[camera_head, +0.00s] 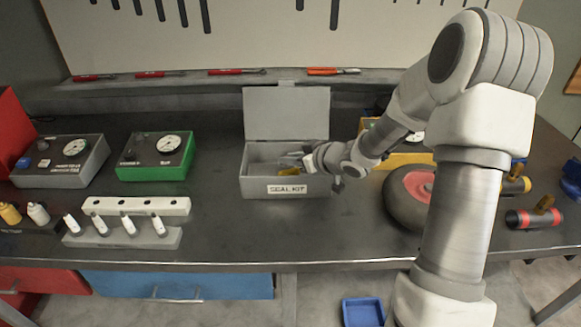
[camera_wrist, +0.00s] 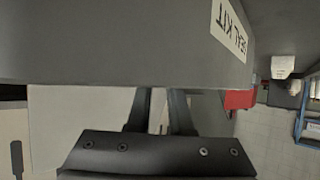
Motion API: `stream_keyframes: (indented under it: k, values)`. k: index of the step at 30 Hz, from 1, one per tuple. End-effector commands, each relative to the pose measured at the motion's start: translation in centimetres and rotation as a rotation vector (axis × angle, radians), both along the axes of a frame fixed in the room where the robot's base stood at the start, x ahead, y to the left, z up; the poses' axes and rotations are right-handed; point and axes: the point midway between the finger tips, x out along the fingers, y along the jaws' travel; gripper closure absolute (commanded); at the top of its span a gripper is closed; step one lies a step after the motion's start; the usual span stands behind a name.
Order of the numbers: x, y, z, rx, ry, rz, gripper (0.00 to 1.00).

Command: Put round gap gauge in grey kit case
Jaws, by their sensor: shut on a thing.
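The grey kit case (camera_head: 258,187), labelled SEAL KIT, stands on the bench with its lid open and upright. My gripper (camera_head: 292,162) reaches in from the right over the case's right wall, with its fingers inside the opening. The wrist view shows the case's labelled wall (camera_wrist: 120,45) close up, and my gripper's fingers (camera_wrist: 158,108) pass behind it, so their tips are hidden. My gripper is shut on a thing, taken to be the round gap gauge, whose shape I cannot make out. A small yellow patch (camera_head: 289,171) shows inside the case by the fingers.
A green-based gauge box (camera_head: 155,157) and a grey gauge box (camera_head: 61,160) stand left. A round dark red-topped thing (camera_head: 402,203) sits right of the case. Bench in front of the case is clear.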

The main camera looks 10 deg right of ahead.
Motion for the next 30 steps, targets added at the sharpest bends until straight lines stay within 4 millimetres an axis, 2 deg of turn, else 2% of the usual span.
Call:
stream_keyframes:
  k: [1,3,15,16,21,30]
  values:
    - [-0.01,0.03,-1.11,0.003,0.002,-0.001,1.00]
    - [0.00,0.01,-1.68,0.002,0.001,0.000,1.00]
    - [-0.02,-0.02,-2.09,0.001,-0.001,0.000,1.00]
    - [-0.03,-0.04,-2.10,0.001,-0.001,0.000,0.79]
    - [-0.03,-0.04,-2.02,0.001,-0.001,0.000,0.51]
    - [-0.01,-0.04,-1.79,0.001,-0.001,0.000,0.51]
